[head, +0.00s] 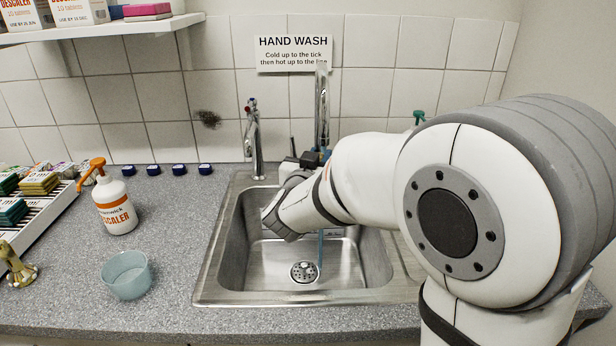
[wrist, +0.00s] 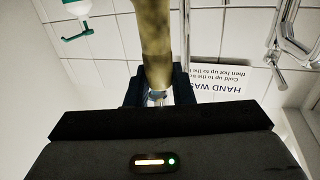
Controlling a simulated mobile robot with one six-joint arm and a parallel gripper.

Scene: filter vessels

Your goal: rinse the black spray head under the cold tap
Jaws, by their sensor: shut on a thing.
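My gripper (wrist: 159,84) is shut on a mottled olive-brown thing (wrist: 153,40) in the wrist view. It rises from between the black fingers, with a pale bit at its base. I cannot tell whether it is the black spray head; nothing clearly black is held. In the head view my gripper is over the back of the sink (head: 240,225), mostly hidden by my arm. A chrome mixer tap (head: 254,140) with red and blue marks stands at the back left. A tall chrome pipe (head: 321,105) stands beside it.
Several dark blue caps line the wall. A green spray head (head: 418,116) is behind my arm. The left sink half is clear.

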